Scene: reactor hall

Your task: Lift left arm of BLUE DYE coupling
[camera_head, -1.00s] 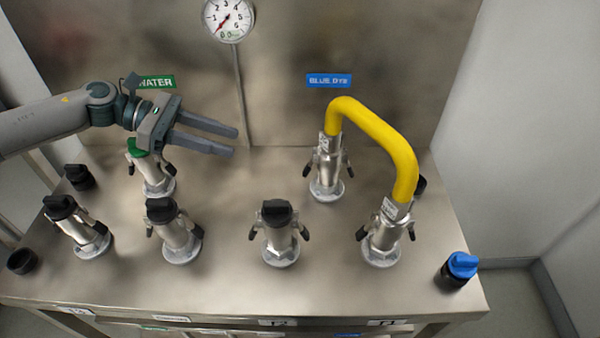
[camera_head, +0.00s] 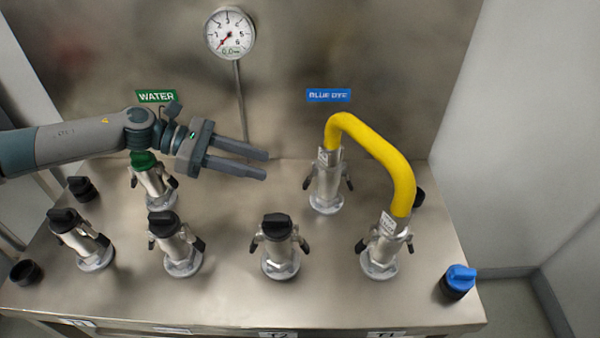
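The BLUE DYE coupling (camera_head: 325,185) is a metal fitting at the back of the steel bench, below the blue BLUE DYE label (camera_head: 329,95). Its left arm (camera_head: 307,183) is a small black lever hanging down at its side; a matching lever (camera_head: 349,183) is on the right. A yellow hose (camera_head: 375,150) arches from its top to a front right coupling (camera_head: 383,250). My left gripper (camera_head: 267,164) is open and empty, with its fingers pointing right, apart from the coupling and to its left. My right gripper is not in view.
The WATER coupling (camera_head: 153,185) with a green cap is under my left arm. Black-capped couplings (camera_head: 280,248) stand along the front. A pressure gauge (camera_head: 230,33) hangs on the back panel. A blue cap (camera_head: 458,281) sits at the right front corner.

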